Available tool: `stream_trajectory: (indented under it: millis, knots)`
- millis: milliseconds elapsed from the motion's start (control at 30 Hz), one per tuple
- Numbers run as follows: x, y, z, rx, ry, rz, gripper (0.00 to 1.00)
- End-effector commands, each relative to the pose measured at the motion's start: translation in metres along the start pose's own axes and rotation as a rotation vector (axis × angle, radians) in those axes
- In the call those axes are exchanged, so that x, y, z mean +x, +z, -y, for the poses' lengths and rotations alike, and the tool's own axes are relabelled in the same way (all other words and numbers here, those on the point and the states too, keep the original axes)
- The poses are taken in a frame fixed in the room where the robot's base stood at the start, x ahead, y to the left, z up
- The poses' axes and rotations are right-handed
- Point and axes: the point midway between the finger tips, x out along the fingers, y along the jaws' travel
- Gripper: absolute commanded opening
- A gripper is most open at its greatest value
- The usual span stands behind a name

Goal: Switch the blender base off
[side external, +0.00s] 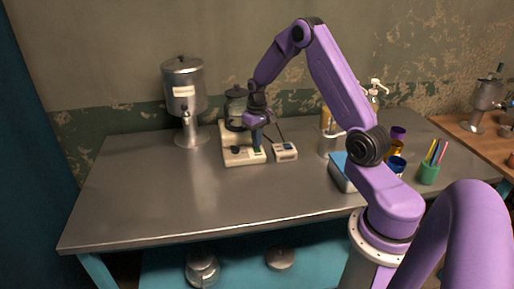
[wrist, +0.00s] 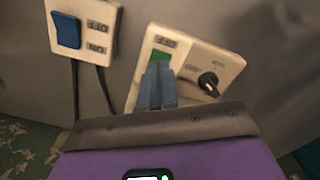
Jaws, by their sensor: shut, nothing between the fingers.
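The blender base (side external: 240,157) is a cream block with a dark glass jar (side external: 235,104) at its back, standing on the metal table. In the wrist view, the base's face (wrist: 203,58) shows a green switch (wrist: 160,55), an OFF label beside it and a black knob (wrist: 208,82). My gripper (wrist: 156,72) is shut and empty, with its blue-grey fingertips right at the green switch, covering part of it. Whether they touch it, and which way the switch is set, I cannot tell. In the side view, my gripper (side external: 258,143) points down over the base's front.
A small cream switch box (side external: 285,152) with a blue switch (wrist: 67,30) and OFF and ON labels sits close beside the base, with dark cables. A metal dispenser (side external: 184,95) stands to the left. A blue-topped box (side external: 342,172) and cups are on the right. The table's front left is clear.

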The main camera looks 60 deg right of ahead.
Motion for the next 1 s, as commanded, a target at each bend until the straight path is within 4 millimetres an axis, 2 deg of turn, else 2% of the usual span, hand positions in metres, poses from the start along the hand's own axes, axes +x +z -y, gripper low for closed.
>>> stream_trajectory:
  millis: [700,1000]
  knots:
    - [-0.050,0.000,0.000,0.000,0.000,-0.001,0.00]
    - [-0.055,0.000,0.000,0.000,0.000,0.000,0.00]
